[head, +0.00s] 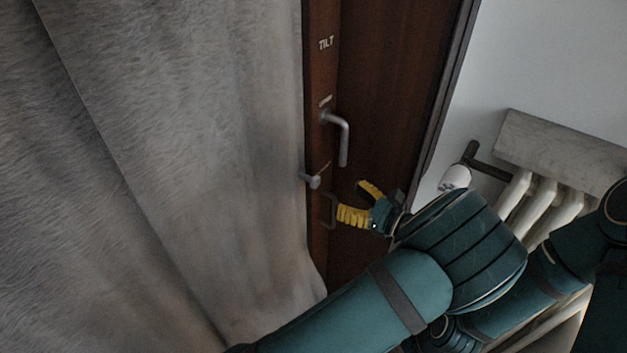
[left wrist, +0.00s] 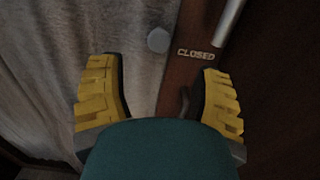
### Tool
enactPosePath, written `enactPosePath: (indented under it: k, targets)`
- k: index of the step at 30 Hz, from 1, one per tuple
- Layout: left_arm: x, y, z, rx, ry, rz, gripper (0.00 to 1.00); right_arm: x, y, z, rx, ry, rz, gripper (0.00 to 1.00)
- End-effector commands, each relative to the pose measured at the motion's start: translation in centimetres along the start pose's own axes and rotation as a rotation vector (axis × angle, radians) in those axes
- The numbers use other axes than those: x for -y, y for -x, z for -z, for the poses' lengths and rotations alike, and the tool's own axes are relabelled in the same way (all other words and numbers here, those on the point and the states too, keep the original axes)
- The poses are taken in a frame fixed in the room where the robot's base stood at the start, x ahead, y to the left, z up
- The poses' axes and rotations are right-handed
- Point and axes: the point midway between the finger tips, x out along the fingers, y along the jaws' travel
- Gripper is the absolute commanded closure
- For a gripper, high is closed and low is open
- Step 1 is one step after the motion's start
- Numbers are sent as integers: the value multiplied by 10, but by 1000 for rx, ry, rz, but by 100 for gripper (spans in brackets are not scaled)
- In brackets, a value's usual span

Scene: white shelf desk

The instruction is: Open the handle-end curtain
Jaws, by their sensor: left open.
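The grey curtain (head: 190,150) hangs in folds over the left and middle of the head view. Its right edge runs along the brown frame that bears a silver lever handle (head: 344,140). In the left wrist view the curtain (left wrist: 60,50) fills the upper left. My left gripper (head: 348,200) is open, in front of the brown frame, below the lever and right of the curtain's edge. In the wrist view its yellow fingers (left wrist: 158,66) are wide apart, one over the curtain and one over the frame. Contact with the curtain cannot be told. My right gripper is not in view.
A small grey knob (head: 312,181) sticks out at the curtain's edge. A dark loop pull (head: 331,210) lies beside the left fingers. A white radiator (head: 545,200) stands at the right.

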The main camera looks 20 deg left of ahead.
Motion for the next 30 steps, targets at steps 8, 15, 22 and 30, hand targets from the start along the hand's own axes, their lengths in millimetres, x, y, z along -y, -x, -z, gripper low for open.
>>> enactPosePath:
  k: [8, 15, 22, 30]
  targets:
    - [-1, -57, 2, -2, 0, -5, 35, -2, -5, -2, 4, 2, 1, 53]
    - [-1, -91, 1, -3, 0, -3, 35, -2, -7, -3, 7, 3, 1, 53]
    - [-1, -103, 1, -3, 0, -3, 35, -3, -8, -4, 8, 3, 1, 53]
    - [-1, -103, 1, -3, 0, -2, 40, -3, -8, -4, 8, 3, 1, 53]
